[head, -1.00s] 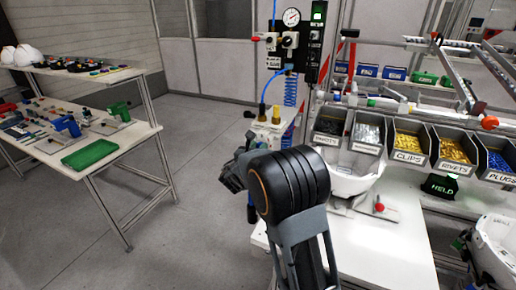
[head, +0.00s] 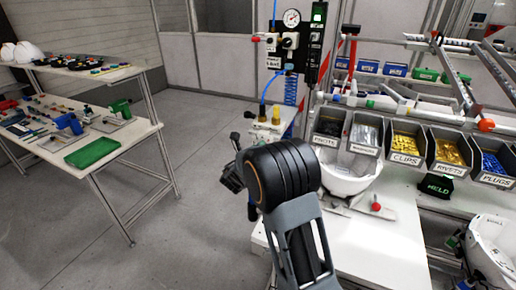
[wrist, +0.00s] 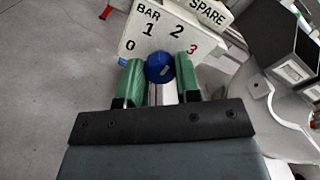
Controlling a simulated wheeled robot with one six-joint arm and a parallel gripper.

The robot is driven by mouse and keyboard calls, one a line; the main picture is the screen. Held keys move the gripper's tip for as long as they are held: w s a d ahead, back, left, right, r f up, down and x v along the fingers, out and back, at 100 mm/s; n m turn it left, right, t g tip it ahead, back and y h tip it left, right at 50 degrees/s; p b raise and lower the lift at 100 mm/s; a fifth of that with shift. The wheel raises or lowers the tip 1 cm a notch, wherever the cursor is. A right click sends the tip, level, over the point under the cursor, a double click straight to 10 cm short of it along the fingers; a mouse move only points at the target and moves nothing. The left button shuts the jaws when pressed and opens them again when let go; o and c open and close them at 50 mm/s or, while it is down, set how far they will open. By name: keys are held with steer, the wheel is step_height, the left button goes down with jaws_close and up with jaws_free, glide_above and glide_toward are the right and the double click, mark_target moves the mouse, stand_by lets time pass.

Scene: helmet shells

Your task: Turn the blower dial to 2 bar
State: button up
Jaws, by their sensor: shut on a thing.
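The blower dial is a blue knob (wrist: 159,68) in the wrist view. It sits on a white plate (wrist: 140,50) marked BAR with 0, 1, 2 and a red 3. My gripper (wrist: 160,82) has green fingers, one on each side of the knob, shut on it. A pale mark shows on the knob, but its exact setting is hard to read. In the head view my gripper (head: 229,177) is partly visible left of my black arm joint, and the dial cannot be made out there.
A SPARE label (wrist: 207,11) is beside the dial plate. A pressure gauge (head: 292,18) stands at the back. Part bins (head: 405,150) and a white helmet shell (head: 345,178) are on the right bench. A side table (head: 125,145) stands left, with clear floor between.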

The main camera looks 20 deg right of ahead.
stand_by(0.4)
steer(key=o, duration=0.9)
steer(key=shift+o, duration=0.2)
steer(key=shift+a, duration=0.1)
steer(key=b+v, duration=0.2)
steer(key=v, duration=1.1)
steer(key=shift+s+a+b, duration=0.25)
steer(key=shift+s+b, duration=0.05)
